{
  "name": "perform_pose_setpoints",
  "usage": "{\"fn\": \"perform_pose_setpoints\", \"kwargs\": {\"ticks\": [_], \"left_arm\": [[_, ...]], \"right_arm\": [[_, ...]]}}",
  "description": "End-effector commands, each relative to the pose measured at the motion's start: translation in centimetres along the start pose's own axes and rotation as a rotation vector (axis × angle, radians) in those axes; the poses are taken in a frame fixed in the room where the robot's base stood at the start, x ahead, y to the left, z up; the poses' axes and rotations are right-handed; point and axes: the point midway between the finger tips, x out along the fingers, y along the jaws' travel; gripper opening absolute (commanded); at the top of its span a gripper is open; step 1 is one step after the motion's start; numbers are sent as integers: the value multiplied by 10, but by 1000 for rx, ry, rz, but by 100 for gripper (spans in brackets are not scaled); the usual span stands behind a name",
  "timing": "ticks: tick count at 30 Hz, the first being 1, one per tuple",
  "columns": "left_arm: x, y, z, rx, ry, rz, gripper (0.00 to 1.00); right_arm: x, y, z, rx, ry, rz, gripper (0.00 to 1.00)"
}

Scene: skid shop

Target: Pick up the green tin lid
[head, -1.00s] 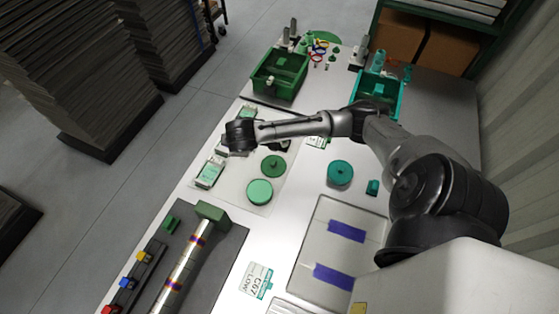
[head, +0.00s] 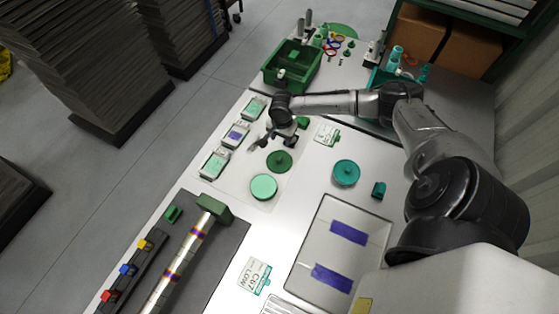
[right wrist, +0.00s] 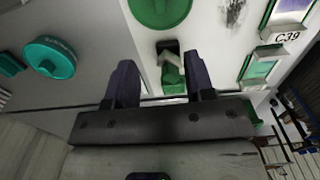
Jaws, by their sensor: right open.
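A dark green round lid (head: 279,161) with a small raised centre lies on a pale mat. I take it as the green tin lid; it also shows at the top edge of the right wrist view (right wrist: 160,8), partly cut off. A paler green disc (head: 263,187) lies just in front of it. My right gripper (head: 272,139) is open over the mat, beyond the dark lid and apart from it. In the right wrist view, a small green piece (right wrist: 172,76) shows between the open fingers (right wrist: 158,82), not gripped. My left gripper is out of view.
A teal round piece (head: 346,173) and small teal block (head: 379,190) stand right of the mat. Several cards or cases (head: 215,164) line its left edge. A green bin (head: 291,66) stands behind. A grey tray (head: 341,250) and a rod (head: 180,262) lie in front.

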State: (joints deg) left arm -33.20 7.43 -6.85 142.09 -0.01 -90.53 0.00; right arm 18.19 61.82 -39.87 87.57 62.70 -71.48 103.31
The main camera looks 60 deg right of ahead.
Motion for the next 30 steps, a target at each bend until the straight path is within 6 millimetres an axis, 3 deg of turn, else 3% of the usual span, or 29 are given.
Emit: {"fn": "perform_pose_setpoints", "kwargs": {"ticks": [12, 22, 30], "left_arm": [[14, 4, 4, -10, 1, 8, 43], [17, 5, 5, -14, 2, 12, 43], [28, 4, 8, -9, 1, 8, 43]], "right_arm": [[67, 0, 0, 11, 1, 2, 49], [86, -1, 0, 8, 1, 1, 49], [121, -3, 1, 9, 1, 2, 49]]}}
